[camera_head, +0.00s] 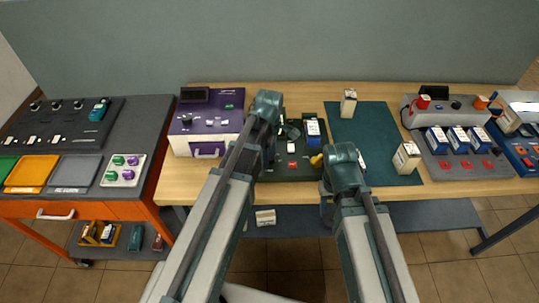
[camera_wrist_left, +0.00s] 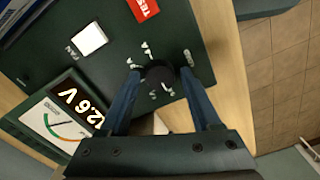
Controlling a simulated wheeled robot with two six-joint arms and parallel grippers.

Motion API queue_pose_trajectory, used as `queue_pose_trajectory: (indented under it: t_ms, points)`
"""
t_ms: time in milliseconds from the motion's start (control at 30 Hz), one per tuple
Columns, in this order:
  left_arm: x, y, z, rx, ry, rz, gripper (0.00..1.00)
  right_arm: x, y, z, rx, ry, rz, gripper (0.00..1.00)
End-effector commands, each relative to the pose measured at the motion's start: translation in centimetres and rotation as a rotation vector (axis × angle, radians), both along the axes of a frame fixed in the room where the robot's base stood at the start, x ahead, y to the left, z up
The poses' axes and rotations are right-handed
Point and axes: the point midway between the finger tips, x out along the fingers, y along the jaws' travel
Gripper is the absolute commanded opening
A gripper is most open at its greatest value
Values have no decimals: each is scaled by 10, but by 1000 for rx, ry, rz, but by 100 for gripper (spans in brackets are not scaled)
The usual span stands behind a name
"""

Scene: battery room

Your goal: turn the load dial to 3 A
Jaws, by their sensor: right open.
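The load dial (camera_wrist_left: 160,75) is a round black knob on a dark green tester panel (camera_wrist_left: 100,70), with small white marks around it that I cannot read. My left gripper (camera_wrist_left: 160,72) points down at the panel, one blue finger on each side of the dial, with a narrow gap seeming to remain. In the head view my left gripper (camera_head: 268,160) is at the left side of the tester (camera_head: 290,174), and the arm hides the dial. My right gripper (camera_head: 328,213) hangs near the table's front edge, its fingers mostly hidden.
The panel has a meter (camera_wrist_left: 62,122) with a lit voltage readout, a white FAN switch (camera_wrist_left: 89,39) and a red TEST button (camera_wrist_left: 143,9). A purple-topped box (camera_head: 205,120) stands left of the tester. A green mat (camera_head: 372,130) lies right, with white boxed batteries around.

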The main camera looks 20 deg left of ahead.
Motion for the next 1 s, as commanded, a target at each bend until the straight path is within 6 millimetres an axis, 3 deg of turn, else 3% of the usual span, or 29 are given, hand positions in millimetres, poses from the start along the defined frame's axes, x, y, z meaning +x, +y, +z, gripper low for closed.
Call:
queue_pose_trajectory:
  t_ms: [33,333,667,1000]
  points:
    - [0,0,0,0,0,0,54,0,0,0,0,0,0,50]
    - [0,0,0,0,0,0,0,0,0,0,0,0,0,50]
    - [0,0,0,0,0,-41,0,0,0,0,0,0,0,50]
    - [0,0,0,0,0,-285,0,0,0,0,0,0,0,50]
